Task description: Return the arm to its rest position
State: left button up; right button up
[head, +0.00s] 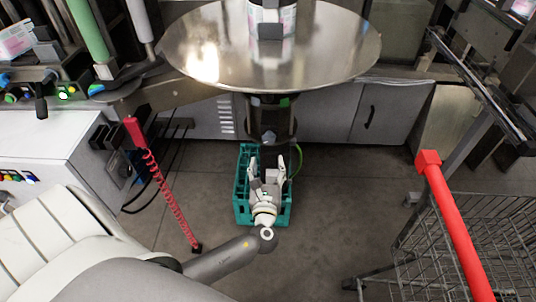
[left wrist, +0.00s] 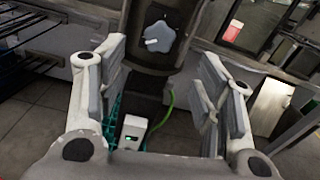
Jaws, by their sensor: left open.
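My left arm comes in from the lower left in the head view. Its gripper (head: 267,168) is open, its two fingers apart, over the teal crate (head: 241,192) on the floor. In the left wrist view the gripper (left wrist: 162,78) also shows open, with nothing clamped between the fingers. Below them is a small white device (left wrist: 133,130) with a green display; I cannot tell whether it lies in the crate. The gripper hides much of the crate's inside. My right gripper is not in view.
A round metal table (head: 310,60) with a labelled roll (head: 270,20) stands above and behind the crate. A red coiled cord (head: 168,188) hangs at left beside a white machine (head: 40,135). A wire cart with a red handle (head: 450,215) stands at right. The floor between crate and cart is clear.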

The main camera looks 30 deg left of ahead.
pick_arm(q)
jog(key=shift+s+d, duration=0.35)
jog(key=shift+s, duration=0.25)
jog(key=s+f+n+g+h, duration=0.2)
jog(key=s+f+n+g, duration=0.35)
jog(key=f, duration=0.85)
jog(key=s+f+n+g+h, duration=0.25)
jog(key=s+f, duration=0.55)
jog(key=f, duration=0.6)
jog(key=s+d+f+n+g+h, duration=0.1)
jog(key=s+d+f+n+g, duration=0.1)
jog(key=s+f+n, duration=0.3)
jog(key=s+d+f+n+g+h, duration=0.2)
jog(key=s+f+n, duration=0.3)
jog(key=s, duration=0.9)
jog(key=s+d+f+n+g+h, duration=0.1)
jog(key=s+d+f+n+g, duration=0.1)
jog(key=s+f+n, duration=0.3)
jog(key=s+d+n, duration=0.1)
jog(key=s+n, duration=0.1)
jog(key=s, duration=0.2)
jog(key=shift+s+d+f+n+h, duration=0.15)
jog(key=shift+d+f+n+h, duration=0.1)
jog(key=shift+f+n+h, duration=0.15)
